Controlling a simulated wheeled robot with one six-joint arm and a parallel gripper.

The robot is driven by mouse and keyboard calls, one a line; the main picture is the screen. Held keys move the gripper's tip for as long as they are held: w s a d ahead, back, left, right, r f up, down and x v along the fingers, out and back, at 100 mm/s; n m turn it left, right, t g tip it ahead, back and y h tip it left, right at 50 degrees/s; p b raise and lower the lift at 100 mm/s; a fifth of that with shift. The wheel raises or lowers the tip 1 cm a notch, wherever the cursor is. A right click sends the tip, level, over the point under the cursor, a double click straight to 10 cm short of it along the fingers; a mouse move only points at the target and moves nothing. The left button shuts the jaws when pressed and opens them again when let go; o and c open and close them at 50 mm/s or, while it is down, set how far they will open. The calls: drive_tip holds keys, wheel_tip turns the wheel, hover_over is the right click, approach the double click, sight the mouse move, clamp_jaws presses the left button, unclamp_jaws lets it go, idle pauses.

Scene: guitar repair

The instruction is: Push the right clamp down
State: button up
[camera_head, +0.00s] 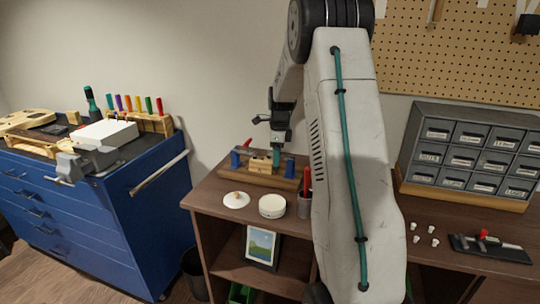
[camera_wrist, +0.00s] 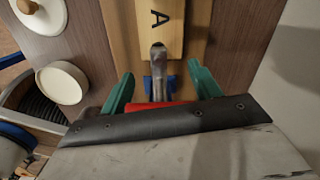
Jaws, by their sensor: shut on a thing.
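The right clamp has a blue body (camera_head: 290,166) at the right end of the wooden fixture. In the wrist view its blue base (camera_wrist: 148,84), metal arm (camera_wrist: 157,62) and red handle (camera_wrist: 168,107) show. The arm's tip is at the edge of the wooden block marked A (camera_wrist: 160,20); whether it presses on it I cannot tell. My gripper (camera_head: 277,152) is over the right end of the fixture. Its green fingers (camera_wrist: 162,88) are on either side of the clamp, shut on the red handle, which is partly hidden by the gripper's dark edge. The left clamp (camera_head: 236,158) has its red handle raised.
A white lid (camera_head: 236,200), a round white tin (camera_head: 272,207) and a cup with a red-handled tool (camera_head: 305,205) stand in front of the fixture (camera_head: 262,181). A drawer cabinet (camera_head: 470,152) stands right, a blue tool chest (camera_head: 110,215) left.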

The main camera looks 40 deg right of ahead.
drive_tip(key=shift+d+r, duration=0.1)
drive_tip(key=o, duration=1.3)
drive_tip(key=r, duration=0.7)
drive_tip(key=shift+s+r, duration=0.2)
drive_tip(key=shift+r, duration=0.15)
